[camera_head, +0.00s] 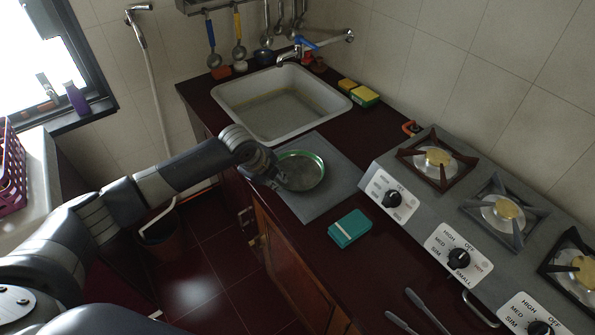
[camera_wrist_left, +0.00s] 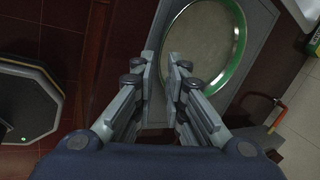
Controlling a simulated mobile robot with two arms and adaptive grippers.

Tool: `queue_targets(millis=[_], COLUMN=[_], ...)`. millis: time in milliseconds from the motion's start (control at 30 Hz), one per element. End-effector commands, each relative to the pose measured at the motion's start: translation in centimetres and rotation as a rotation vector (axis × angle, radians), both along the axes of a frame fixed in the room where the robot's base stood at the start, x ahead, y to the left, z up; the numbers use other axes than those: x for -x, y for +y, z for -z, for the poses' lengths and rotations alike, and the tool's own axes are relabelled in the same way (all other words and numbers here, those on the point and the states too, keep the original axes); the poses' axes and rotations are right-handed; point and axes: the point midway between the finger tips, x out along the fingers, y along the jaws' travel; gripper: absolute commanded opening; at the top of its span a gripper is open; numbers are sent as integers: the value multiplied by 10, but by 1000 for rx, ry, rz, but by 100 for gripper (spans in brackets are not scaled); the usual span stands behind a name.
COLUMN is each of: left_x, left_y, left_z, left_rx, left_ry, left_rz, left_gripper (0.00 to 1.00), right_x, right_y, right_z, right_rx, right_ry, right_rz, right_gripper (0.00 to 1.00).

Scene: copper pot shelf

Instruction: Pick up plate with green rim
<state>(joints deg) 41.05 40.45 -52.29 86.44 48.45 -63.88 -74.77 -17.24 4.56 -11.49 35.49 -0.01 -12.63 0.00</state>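The plate with green rim (camera_head: 304,170) lies on a grey board (camera_head: 328,210) on the dark red counter. It is round with a dull grey-green middle. My left gripper (camera_head: 274,179) is at the plate's left edge and hides part of that rim. In the left wrist view the gripper (camera_wrist_left: 162,75) is open, with a gap between its two fingertips. The plate (camera_wrist_left: 208,45) shows there above and behind the right finger, its left rim reaching into the gap. I cannot tell whether a finger touches it. My right gripper is not in view.
A sink (camera_head: 280,103) lies behind the board. A teal box (camera_head: 349,228) sits on the counter in front. A stove (camera_head: 460,225) with several burners stands at the right. Sponges (camera_head: 358,93) lie beside the sink. The counter's left edge drops to the floor.

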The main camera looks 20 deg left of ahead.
Motion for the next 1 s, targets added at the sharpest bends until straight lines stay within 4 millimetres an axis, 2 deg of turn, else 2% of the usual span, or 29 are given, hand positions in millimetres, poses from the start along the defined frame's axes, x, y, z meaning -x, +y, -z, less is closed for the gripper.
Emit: queue_targets(millis=[200, 400, 700, 767, 1000], left_x=[-12, -20, -21, -21, -21], left_y=[-5, -7, -8, -7, -8], left_z=[20, 38, 41, 41, 41], left_rx=[0, 0, -1, -1, 0], left_ry=[4, 2, 1, 1, 0], left_rz=[-1, -1, 1, 1, 0], left_gripper=[12, 12, 12, 1, 0], right_x=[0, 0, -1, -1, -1], right_y=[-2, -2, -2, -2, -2], right_z=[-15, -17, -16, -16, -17], right_rx=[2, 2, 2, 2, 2], right_ry=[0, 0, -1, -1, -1], right_rz=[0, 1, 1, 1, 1], right_gripper=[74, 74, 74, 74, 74])
